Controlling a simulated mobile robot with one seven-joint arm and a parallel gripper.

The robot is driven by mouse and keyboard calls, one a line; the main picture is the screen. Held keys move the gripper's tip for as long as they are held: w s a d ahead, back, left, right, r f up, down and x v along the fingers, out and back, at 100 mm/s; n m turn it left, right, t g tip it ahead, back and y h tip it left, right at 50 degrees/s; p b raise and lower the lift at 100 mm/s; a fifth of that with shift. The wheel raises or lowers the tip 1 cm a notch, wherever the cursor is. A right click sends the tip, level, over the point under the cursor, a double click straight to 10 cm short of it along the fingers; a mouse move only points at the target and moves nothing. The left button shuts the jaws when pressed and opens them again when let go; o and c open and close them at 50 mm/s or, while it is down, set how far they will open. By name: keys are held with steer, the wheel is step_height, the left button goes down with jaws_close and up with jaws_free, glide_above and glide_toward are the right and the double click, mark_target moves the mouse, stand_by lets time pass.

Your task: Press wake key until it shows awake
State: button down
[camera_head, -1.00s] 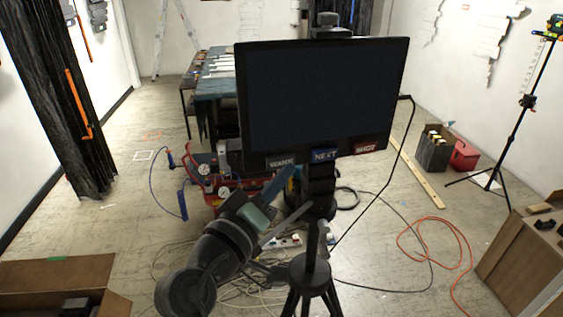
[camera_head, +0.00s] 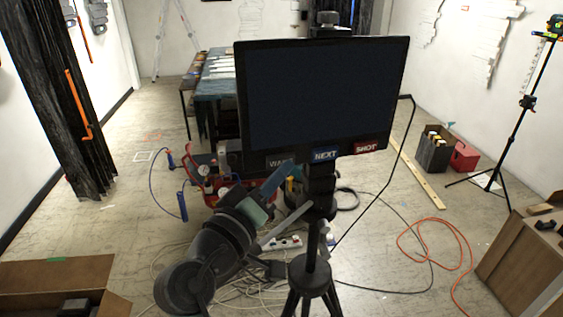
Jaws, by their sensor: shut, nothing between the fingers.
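A monitor (camera_head: 320,95) on a dark stand faces me, and its screen is dark and blank. Along its lower edge are three keys: the wake key (camera_head: 275,163) at the left, a blue NEXT key (camera_head: 324,155) and a red SHOT key (camera_head: 366,148). My gripper (camera_head: 289,169) is shut and empty, with its tips at the right part of the wake key. The gripper hides the end of that key's label, and only the first letters read faintly. I cannot tell whether the tips touch the key.
A tripod (camera_head: 311,275) stands below the monitor, close beside my arm. A table (camera_head: 215,85) is at the back, a wooden cabinet (camera_head: 520,265) at the right and a cardboard box (camera_head: 55,275) at the lower left.

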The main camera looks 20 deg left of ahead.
steer(key=shift+w+a, duration=0.35)
stand_by(0.6)
steer(key=shift+s+d, duration=0.6)
steer(key=shift+s, duration=0.05)
stand_by(0.3)
steer(key=s+d, duration=0.1)
steer(key=s, duration=0.1)
steer(key=s+d, duration=0.1)
steer(key=d, duration=0.1)
steer(key=shift+s+d, duration=0.2)
steer(key=shift+s, duration=0.2)
stand_by(0.8)
